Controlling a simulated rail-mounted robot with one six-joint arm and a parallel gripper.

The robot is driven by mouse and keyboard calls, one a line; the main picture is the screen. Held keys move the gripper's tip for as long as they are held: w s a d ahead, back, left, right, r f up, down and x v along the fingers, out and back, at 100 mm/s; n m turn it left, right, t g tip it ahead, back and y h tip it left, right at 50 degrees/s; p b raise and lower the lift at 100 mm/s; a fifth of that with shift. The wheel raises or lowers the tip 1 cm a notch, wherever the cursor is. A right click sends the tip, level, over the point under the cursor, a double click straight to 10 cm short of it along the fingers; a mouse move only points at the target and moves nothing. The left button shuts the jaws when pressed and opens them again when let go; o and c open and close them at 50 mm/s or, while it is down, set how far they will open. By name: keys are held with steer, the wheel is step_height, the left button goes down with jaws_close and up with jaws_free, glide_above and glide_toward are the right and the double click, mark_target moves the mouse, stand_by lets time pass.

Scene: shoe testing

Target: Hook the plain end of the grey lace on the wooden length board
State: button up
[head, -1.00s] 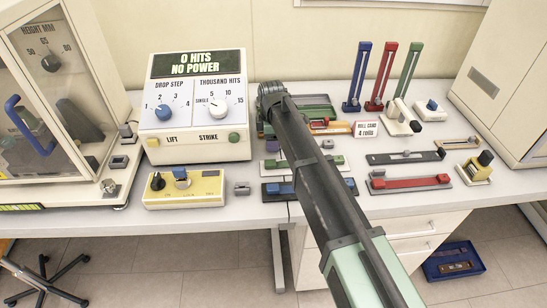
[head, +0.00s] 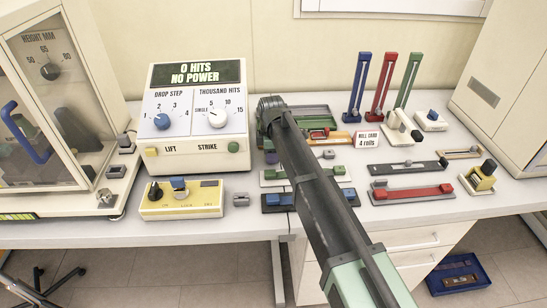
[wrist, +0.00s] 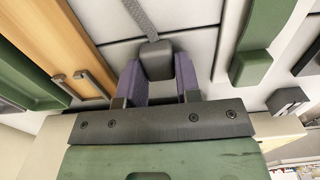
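In the wrist view my gripper (wrist: 157,82) has a dark purple finger on each side of a dark grey block (wrist: 155,60) and looks shut on it. A grey woven lace (wrist: 141,18) runs from this block toward the top of the picture; its other end is out of view. The wooden board (wrist: 82,48) lies to the left of the gripper, with a small grey hook-like bracket (wrist: 90,84) on it, apart from the block.
A green tray (head: 312,112) lies behind the arm's end. A yellow control box (head: 183,200) and the hit-counter machine (head: 195,120) stand left. Blue, red and green upright stands (head: 380,85) are at the back right. Several flat boards, one with a red bar (head: 412,192), lie right.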

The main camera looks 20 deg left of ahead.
steer(key=o, duration=0.4)
steer(key=shift+o, duration=0.2)
step_height(320, 180, up, 11)
steer(key=p, duration=1)
steer(key=shift+p, duration=0.4)
steer(key=shift+f, duration=0.15)
